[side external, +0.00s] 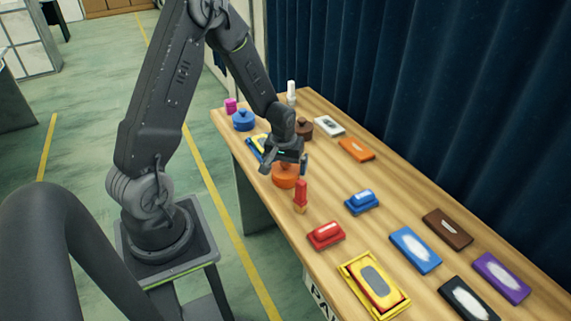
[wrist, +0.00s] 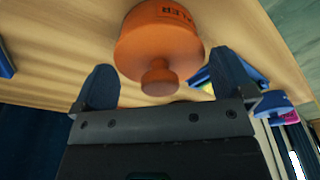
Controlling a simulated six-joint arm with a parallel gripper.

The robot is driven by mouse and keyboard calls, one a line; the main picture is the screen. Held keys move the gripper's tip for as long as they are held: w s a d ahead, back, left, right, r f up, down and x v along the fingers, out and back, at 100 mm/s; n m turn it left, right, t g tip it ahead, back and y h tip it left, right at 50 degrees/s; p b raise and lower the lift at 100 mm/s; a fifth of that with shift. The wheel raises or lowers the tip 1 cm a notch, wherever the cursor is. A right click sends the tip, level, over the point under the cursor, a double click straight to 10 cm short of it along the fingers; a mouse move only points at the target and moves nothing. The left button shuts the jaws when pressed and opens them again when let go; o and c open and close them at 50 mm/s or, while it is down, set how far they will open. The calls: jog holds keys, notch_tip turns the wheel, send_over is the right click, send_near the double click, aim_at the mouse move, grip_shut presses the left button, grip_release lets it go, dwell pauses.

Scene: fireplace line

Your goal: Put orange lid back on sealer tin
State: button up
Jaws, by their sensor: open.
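The orange sealer tin (side external: 285,179) stands on the wooden table below my gripper. In the wrist view the tin (wrist: 150,35) is a round orange body with a partly readable dark-lettered label. Its orange lid has a round knob (wrist: 160,77) that points toward my gripper. The lid appears to sit on the tin, but the seam is not clear. My gripper (side external: 285,163) is open and points down over the tin. Its two fingers stand apart on either side of the knob in the wrist view (wrist: 163,66), with gaps, so it holds nothing.
A red and yellow bottle (side external: 300,197) stands close in front of the tin. A brown pot (side external: 303,129) and a blue pot (side external: 244,120) stand behind. Red (side external: 325,235) and blue (side external: 361,201) blocks and several coloured slabs lie toward the front. A dark curtain (side external: 420,90) borders the table.

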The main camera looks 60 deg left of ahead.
jog(key=shift+r, duration=0.65)
dwell(0.3)
jog(key=shift+r, duration=3.5)
jog(key=s+d+r+m+t, duration=0.2)
jog(key=s+d+r+m, duration=0.2)
jog(key=d+r, duration=0.6)
jog(key=s+d+r+m+t+h, duration=0.1)
jog(key=s+d+r+m, duration=0.4)
jog(key=s, duration=0.6)
jog(key=d+r+t, duration=0.1)
jog(key=d+r, duration=0.1)
jog(key=d, duration=0.1)
jog(key=shift+d+r, duration=0.2)
jog(key=shift+r, duration=0.15)
